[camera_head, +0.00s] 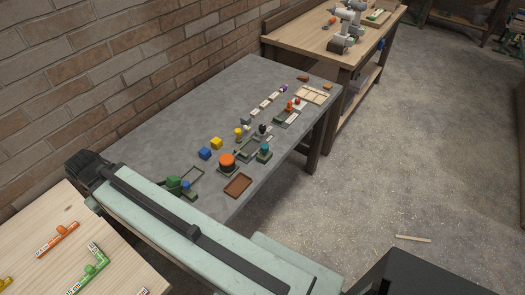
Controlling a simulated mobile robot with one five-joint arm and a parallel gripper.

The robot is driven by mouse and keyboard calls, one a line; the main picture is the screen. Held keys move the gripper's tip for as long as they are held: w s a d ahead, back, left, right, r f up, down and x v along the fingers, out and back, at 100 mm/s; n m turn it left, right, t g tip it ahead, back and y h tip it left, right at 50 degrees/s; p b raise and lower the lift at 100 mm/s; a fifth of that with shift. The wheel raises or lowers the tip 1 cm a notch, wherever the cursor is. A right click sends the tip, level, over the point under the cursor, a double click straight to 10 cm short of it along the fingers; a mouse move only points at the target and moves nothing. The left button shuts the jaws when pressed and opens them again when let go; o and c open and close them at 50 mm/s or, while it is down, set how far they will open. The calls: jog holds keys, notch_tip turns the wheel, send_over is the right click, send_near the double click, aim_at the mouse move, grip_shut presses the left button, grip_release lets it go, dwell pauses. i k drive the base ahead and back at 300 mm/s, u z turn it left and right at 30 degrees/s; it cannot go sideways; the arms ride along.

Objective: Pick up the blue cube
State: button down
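The blue cube (204,153) sits on the grey table (160,130), just to the left of and nearer than a yellow cube (216,143). The two stand close together, with a small gap or none; I cannot tell which. My pale green arm crosses the near side of the table. The dark part at its left end appears to be my gripper (86,166), at the table's left edge, well apart from the blue cube. Its fingers cannot be made out, so I cannot tell whether it is open or shut.
An orange-topped round piece (227,160), a green piece (173,183) and a brown tray (238,185) lie near the cube. Several small items run toward the far end. A brick wall (90,70) stands behind; a wooden table (30,215) is at lower left. The grey table's back left is clear.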

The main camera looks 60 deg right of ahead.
aim_at(205, 153)
jog(key=z, duration=1.15)
